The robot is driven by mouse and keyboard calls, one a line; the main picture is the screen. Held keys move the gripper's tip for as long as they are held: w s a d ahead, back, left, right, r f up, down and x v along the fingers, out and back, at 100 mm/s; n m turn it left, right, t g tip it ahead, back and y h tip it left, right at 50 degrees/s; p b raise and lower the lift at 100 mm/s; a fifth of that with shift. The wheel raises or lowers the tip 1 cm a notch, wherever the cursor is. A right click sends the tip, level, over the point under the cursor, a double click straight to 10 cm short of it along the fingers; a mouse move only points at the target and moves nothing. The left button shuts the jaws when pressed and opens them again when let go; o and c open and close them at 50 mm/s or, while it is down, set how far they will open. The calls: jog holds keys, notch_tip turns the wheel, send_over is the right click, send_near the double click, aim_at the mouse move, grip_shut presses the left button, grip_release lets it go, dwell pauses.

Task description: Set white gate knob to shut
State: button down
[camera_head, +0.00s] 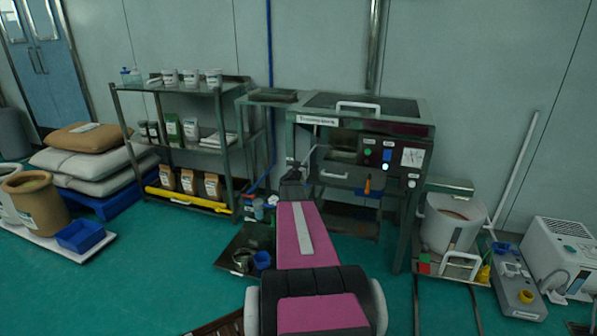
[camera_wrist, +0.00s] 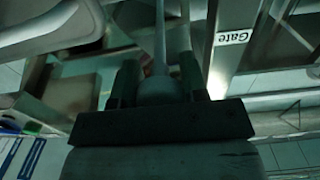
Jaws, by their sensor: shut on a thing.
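My gripper (camera_wrist: 158,82) is shut on a pale rounded knob (camera_wrist: 160,92) in the wrist view, with one dark finger on each side of it. A thin rod (camera_wrist: 159,38) runs from the knob away from the gripper. A "Gate" label (camera_wrist: 232,37) is on a metal frame piece to the right of the rod. In the head view my gripper (camera_head: 294,169) is at the front left of the sieve machine (camera_head: 420,113). A thin pale lever (camera_head: 308,156) rises beside it. The knob itself is hidden there.
The machine's dark panel (camera_head: 374,152) carries buttons to the right of my gripper. A white drawer handle (camera_head: 333,175) is close on the right. A shelf rack (camera_head: 182,88) stands to the left.

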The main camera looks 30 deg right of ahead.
jog(key=x, duration=0.3)
jog(key=shift+w+d, duration=0.15)
jog(key=shift+w, duration=0.05)
jog(key=c, duration=0.7)
grip_release()
jog(key=shift+o, duration=0.2)
jog(key=v, duration=1)
jog(key=shift+s+a, duration=0.25)
jog(key=shift+s, duration=0.05)
